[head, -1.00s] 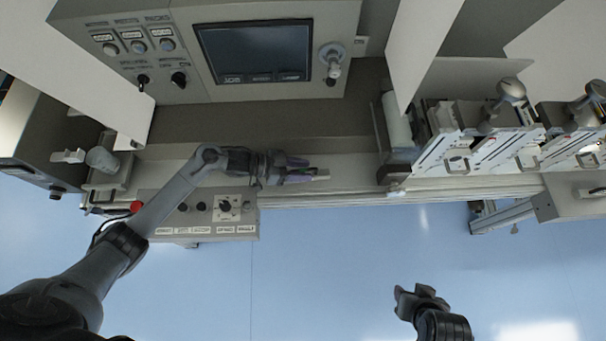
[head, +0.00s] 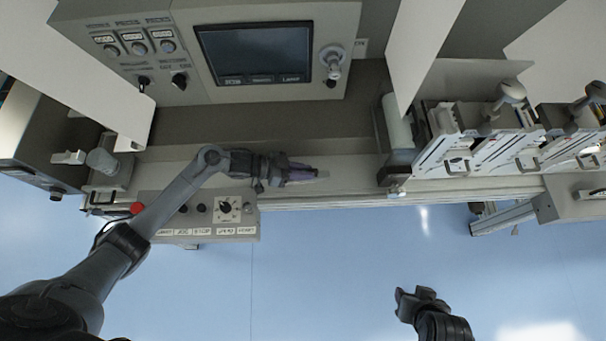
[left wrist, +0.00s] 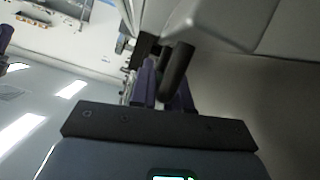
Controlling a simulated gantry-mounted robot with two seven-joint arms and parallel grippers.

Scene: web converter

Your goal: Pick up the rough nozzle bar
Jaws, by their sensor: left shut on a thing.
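My left gripper (head: 304,173) reaches in from the left over the pale ledge in front of the machine, its purple fingers pointing right. It is shut on a small piece, taken as the rough nozzle bar (head: 323,174), of which only a pale end shows at the fingertips. In the left wrist view, a dark, rounded bar-like piece (left wrist: 177,72) shows between and beyond the purple fingers; I cannot tell whether it is the same piece. My right gripper (head: 420,296) hangs over the blue floor, away from the machine; its jaw gap is unclear.
A control panel with a dark screen (head: 254,53) stands behind the ledge (head: 350,178). A button box (head: 205,215) with a red knob (head: 136,208) is below my left arm. A pale roller (head: 396,122) and white plates with clamps (head: 485,148) stand to the right.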

